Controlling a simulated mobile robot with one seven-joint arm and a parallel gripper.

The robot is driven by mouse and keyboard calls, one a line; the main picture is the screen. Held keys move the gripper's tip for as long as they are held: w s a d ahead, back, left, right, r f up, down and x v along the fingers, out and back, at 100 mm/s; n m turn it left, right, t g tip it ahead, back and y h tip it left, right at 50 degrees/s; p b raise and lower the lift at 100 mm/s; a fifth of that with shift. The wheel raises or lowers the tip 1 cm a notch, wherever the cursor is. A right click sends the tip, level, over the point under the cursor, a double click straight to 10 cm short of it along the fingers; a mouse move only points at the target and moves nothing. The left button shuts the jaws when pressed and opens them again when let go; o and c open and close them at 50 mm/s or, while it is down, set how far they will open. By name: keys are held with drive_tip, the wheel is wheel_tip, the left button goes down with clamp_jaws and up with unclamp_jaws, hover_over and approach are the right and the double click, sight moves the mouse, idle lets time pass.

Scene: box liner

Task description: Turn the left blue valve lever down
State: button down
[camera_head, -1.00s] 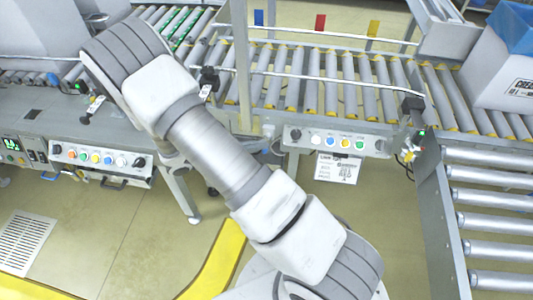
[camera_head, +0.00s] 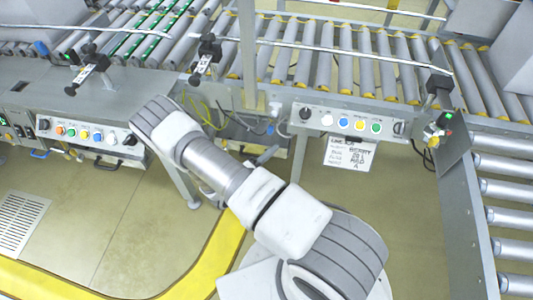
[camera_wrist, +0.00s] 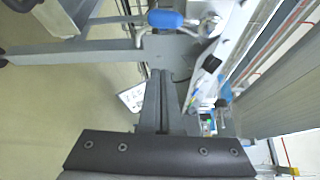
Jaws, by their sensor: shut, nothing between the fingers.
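A blue lever handle (camera_wrist: 165,18) shows at the top of the wrist view, beside a bent metal rod on a grey beam. My gripper (camera_wrist: 160,74) points toward it with its two fingers together and empty, a gap short of the handle. In the head view my gripper is hidden behind my arm. There, a blue handle (camera_head: 40,154) and a darker one (camera_head: 106,166) sit under the left button panel, and a small blue part (camera_head: 270,130) sits below the middle frame. I cannot tell which of these is the lever in the wrist view.
The left button panel (camera_head: 85,132) and middle button panel (camera_head: 350,122) front the roller conveyors (camera_head: 330,65). A paper label (camera_head: 349,155) hangs below the middle panel. A yellow floor stripe (camera_head: 205,262) curves near my base. Open floor (camera_head: 120,215) lies at the left.

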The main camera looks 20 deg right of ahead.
sight(272, 123)
drive_tip(key=w+d+b, duration=0.1)
drive_tip(key=w, duration=0.2)
drive_tip(key=w+d+b, duration=0.1)
drive_tip(key=w, duration=0.1)
drive_tip(key=shift+w+d+b, duration=0.2)
drive_tip(key=shift+d+b, duration=0.1)
